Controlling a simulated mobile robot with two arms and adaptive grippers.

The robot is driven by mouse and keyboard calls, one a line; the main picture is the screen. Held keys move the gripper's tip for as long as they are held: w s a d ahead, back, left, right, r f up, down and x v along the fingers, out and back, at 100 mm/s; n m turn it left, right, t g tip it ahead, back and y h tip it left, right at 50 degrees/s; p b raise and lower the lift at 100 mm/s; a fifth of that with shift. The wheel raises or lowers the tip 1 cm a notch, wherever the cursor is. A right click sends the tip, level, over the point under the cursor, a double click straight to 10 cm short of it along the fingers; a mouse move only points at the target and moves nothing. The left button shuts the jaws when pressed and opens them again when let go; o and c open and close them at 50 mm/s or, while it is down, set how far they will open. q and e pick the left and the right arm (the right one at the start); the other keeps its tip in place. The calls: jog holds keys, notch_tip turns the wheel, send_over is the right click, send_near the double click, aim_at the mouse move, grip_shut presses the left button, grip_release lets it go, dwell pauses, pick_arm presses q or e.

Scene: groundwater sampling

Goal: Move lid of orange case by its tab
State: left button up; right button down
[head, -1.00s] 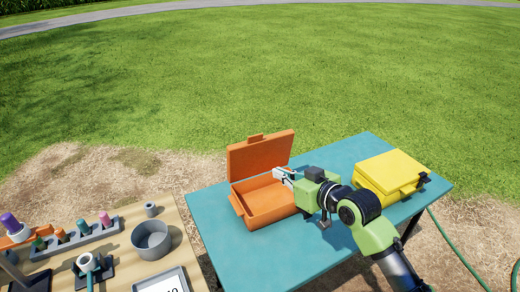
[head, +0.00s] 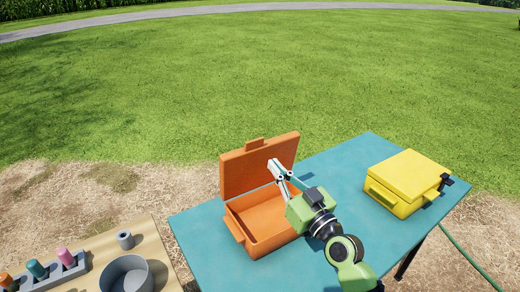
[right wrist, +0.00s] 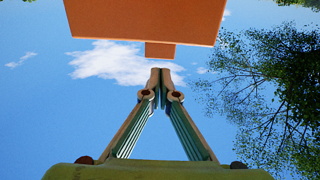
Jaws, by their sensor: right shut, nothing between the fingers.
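The orange case (head: 262,232) stands on the teal table with its lid (head: 246,168) raised, near upright. The lid's tab (head: 254,144) sticks up from its top edge. My right gripper (head: 273,164) is shut and empty, in front of the lid's inner face and below the tab in the head view. In the right wrist view, the closed fingertips (right wrist: 160,72) point toward the lid (right wrist: 145,20) and its tab (right wrist: 160,50), with a small gap in the picture; whether they touch I cannot tell. My left gripper is not in view.
A yellow case (head: 408,180) sits shut on the right of the teal table (head: 345,160). A wooden table at lower left bears a grey bowl (head: 124,275), a small grey cup (head: 125,240) and a rack (head: 58,277) with coloured pieces.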

aim_at(253, 148)
jog(key=x, duration=0.6)
jog(key=shift+w+a, duration=0.15)
jog(key=shift+w, duration=0.1)
jog(key=shift+w+a, duration=0.35)
jog(key=shift+w, duration=0.3)
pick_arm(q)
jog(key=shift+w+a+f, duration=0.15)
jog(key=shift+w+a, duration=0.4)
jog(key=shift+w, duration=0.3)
pick_arm(e)
jog(key=shift+r, duration=0.1)
